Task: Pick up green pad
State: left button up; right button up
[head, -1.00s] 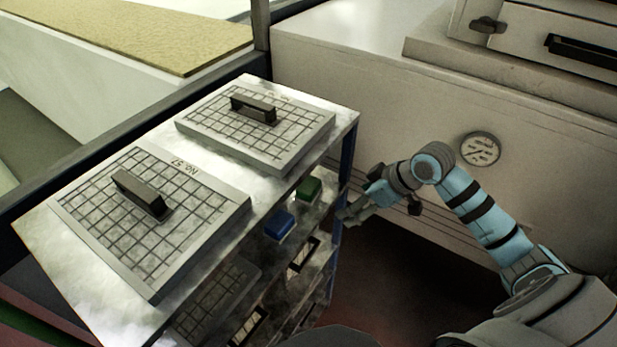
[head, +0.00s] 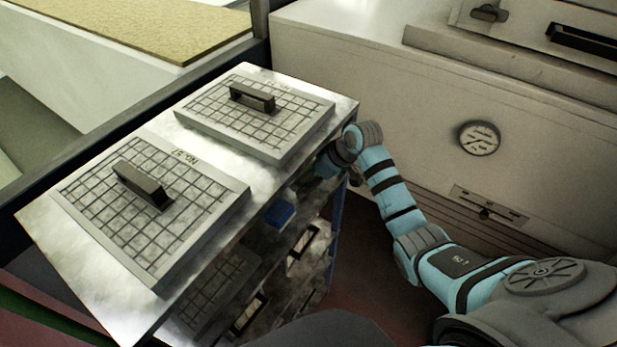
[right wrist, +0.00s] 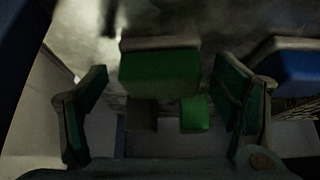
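The green pad (right wrist: 160,72) shows in the right wrist view, on the shelf under the cart's top. My right gripper (right wrist: 163,112) is open, with one finger to the left of the pad and one to the right. Gaps show between the pad and both fingers. A smaller bright green patch lies just below the pad there; I cannot tell whether it is part of it. In the head view my right gripper reaches in under the cart's top edge and mostly hides the pad. My left gripper is not in view.
A blue pad (head: 279,213) sits beside the green one; it also shows in the right wrist view (right wrist: 295,68). Two gridded plates with handles, one near (head: 100,235) and one far (head: 225,145), lie on the metal cart top (head: 170,130). A cabinet with a dial (head: 479,138) stands behind.

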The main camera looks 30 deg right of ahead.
jog(key=c, duration=1.1)
jog(key=shift+r, duration=0.15)
jog(key=shift+s+d+r, duration=0.1)
jog(key=shift+s+d, duration=0.05)
jog(key=s+d+b, duration=0.1)
jog(key=s+d, duration=0.7)
jog(key=s, duration=0.6)
jog(key=shift+s+d, duration=0.2)
jog(key=shift+s+d+r, duration=0.1)
jog(key=shift+s+d, duration=0.1)
jog(key=shift+s, duration=0.25)
